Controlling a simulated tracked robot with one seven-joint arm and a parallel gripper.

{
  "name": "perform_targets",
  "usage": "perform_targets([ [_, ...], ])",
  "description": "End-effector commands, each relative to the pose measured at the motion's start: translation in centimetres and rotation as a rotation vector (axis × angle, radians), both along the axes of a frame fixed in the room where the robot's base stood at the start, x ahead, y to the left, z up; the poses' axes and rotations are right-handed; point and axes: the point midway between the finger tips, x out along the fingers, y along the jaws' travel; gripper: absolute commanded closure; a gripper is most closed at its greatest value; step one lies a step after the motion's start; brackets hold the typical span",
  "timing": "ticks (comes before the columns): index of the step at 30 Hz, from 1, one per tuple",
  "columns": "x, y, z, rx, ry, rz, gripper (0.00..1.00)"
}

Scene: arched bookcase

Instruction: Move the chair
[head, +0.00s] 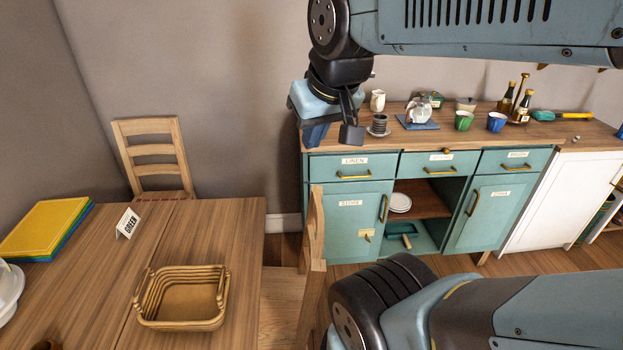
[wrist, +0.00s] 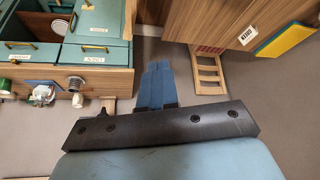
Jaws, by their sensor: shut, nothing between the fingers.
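A wooden ladder-back chair (head: 152,158) stands at the far side of the table (head: 85,270), its back upright near the wall. It also shows upside down in the wrist view (wrist: 208,72), right of my fingers. My gripper (head: 314,137) is shut and empty, raised in front of the left end of the teal cabinet, apart from both chairs. In the wrist view its blue fingers (wrist: 157,80) are together.
The table holds a wicker basket (head: 182,308), a GREEN sign (head: 127,223) and coloured boards (head: 45,228). A teal cabinet (head: 347,221) with bottles, mugs and a cup on top stands along the wall. A little floor (head: 281,248) shows between table and cabinet.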

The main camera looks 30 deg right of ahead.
Motion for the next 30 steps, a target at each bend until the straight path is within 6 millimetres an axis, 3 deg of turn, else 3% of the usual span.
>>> perform_targets([
  [5,1.0,-0.3,-0.2,0.028,0.034,-0.042,1.0],
  [14,5.9,-2.3,-2.2,0.172,0.194,-0.268,1.0],
  [30,14.3,-10.1,-9.5,0.468,0.479,-0.749,1.0],
])
